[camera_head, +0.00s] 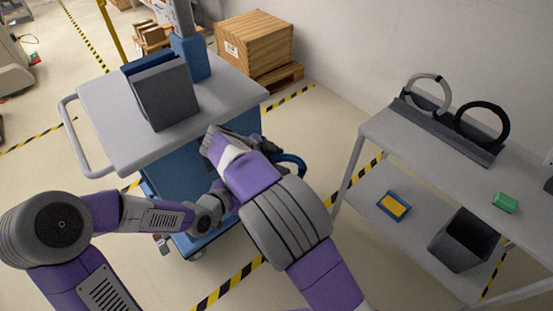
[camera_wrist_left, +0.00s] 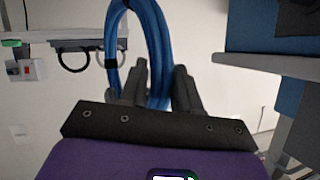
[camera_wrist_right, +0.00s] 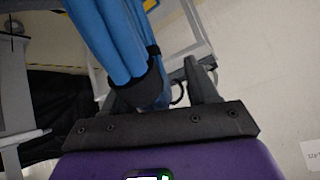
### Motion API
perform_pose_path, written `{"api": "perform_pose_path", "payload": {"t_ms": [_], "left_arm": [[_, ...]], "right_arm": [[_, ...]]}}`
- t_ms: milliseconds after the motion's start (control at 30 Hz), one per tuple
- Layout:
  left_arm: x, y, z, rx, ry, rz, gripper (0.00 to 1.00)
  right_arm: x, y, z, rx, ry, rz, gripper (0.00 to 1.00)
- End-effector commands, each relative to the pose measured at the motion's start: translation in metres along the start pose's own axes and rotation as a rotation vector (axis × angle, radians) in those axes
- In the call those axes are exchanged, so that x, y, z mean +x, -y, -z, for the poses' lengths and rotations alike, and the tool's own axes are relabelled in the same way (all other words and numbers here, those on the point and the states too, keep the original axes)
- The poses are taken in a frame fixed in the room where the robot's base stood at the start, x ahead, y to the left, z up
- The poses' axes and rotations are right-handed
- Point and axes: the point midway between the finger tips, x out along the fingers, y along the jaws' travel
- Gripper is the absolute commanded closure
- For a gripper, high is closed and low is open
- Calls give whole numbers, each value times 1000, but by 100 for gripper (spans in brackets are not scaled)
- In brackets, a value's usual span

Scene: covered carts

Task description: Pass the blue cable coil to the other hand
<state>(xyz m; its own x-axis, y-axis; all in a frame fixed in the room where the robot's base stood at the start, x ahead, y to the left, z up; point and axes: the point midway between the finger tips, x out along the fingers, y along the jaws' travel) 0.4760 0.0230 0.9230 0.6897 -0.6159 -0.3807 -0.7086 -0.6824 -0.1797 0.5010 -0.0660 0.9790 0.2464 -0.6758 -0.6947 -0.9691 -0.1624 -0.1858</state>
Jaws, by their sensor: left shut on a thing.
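The blue cable coil (camera_wrist_left: 160,45) with black ties hangs in my left gripper (camera_wrist_left: 158,80), which is shut on it. In the head view a blue loop of the coil (camera_head: 291,160) shows beside my right wrist; the rest is hidden behind that arm. My left gripper is hidden there too. In the right wrist view the coil (camera_wrist_right: 108,38) passes close in front of my right gripper (camera_wrist_right: 158,85). Its fingers are spread, with the coil and a black tie near the left finger and a gap on the right.
A grey-topped blue cart (camera_head: 105,120) stands at the left with a grey bin (camera_head: 160,92) on it. A grey shelf (camera_head: 395,130) at the right bears a rack with a grey ring (camera_head: 411,82) and a black ring (camera_head: 507,128). A wooden crate (camera_head: 255,45) stands behind.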

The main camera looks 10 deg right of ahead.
Motion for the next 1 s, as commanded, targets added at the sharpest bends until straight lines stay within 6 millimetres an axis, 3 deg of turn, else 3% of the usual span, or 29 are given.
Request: {"api": "perform_pose_path", "payload": {"t_ms": [33,367,433,467,633,1000], "left_arm": [[0,0,1,1,-3,1,100],[0,0,1,2,-3,-1,100],[0,-1,1,3,-3,-2,100],[0,-1,1,3,-3,-2,65],[0,-1,1,2,-2,-2,39],[-5,0,0,1,-1,1,38]], "right_arm": [[0,0,0,0,0,0,49],[0,0,0,1,0,1,100],[0,1,0,1,0,1,100],[0,1,1,2,-1,2,100],[-1,1,1,2,0,2,100],[-1,0,1,1,0,1,100]]}}
